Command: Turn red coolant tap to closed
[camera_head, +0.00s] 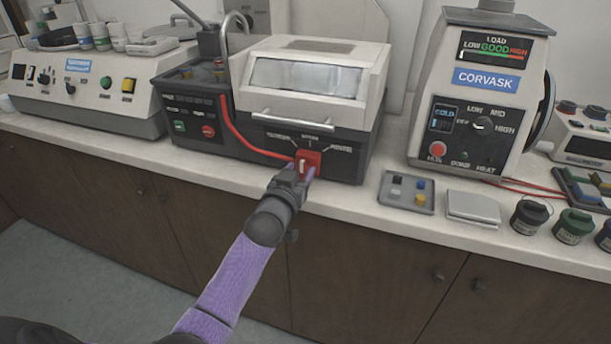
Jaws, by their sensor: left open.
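The red coolant tap (309,158) sits on the lower front of the grey and black machine with the windowed lid (305,85). A red hose (245,140) runs to it along the machine's front from the left. Printed labels with lines fan out above the tap; they are too small to read. My left gripper (300,170) is at the tap, its open fingers on either side of the tap's lower part. The fingers partly hide the tap, and I cannot tell whether they touch it. My right gripper is not in view.
The white counter (345,205) has a narrow bare strip before the machine. To the right are a small tray (406,192), a flat grey box (472,207), the CORVASK press (475,100) and several dark jars (528,217). Another machine (90,90) stands left.

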